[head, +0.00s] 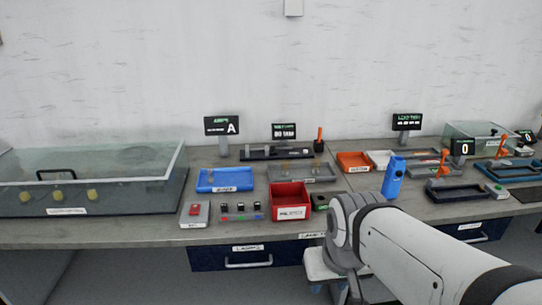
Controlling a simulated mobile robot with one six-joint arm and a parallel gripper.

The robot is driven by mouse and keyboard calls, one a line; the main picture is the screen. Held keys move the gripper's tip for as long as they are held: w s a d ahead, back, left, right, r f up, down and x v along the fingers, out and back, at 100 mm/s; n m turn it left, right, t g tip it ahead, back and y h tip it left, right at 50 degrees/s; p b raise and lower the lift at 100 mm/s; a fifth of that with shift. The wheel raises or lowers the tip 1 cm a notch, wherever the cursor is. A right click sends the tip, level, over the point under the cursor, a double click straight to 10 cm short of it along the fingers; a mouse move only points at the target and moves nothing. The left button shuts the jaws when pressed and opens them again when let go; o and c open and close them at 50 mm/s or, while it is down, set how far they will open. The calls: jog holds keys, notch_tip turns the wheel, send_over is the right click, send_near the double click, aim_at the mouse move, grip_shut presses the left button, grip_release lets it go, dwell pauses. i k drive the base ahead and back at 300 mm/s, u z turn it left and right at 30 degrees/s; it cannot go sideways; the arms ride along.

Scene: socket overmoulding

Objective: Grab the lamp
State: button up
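I cannot make out a lamp for certain in the head view. A dark blue drawer (231,260) under the bench front carries a label that seems to read "LAMPS", and it is closed. My white arm reaches in from the bottom right, its grey joint in front of the bench edge. No gripper fingers show; my gripper is out of sight, so what it holds cannot be seen.
The bench (140,232) carries a blue tray (226,180), a red bin (290,202), an orange tray (353,161) and an upright blue block (393,177). A glass-covered case (95,172) fills the left. A second drawer (470,233) is at right. Small signs stand behind.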

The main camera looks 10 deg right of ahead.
aim_at(286, 164)
jog(key=u, duration=0.45)
jog(key=i, duration=1.45)
jog(key=z, duration=0.45)
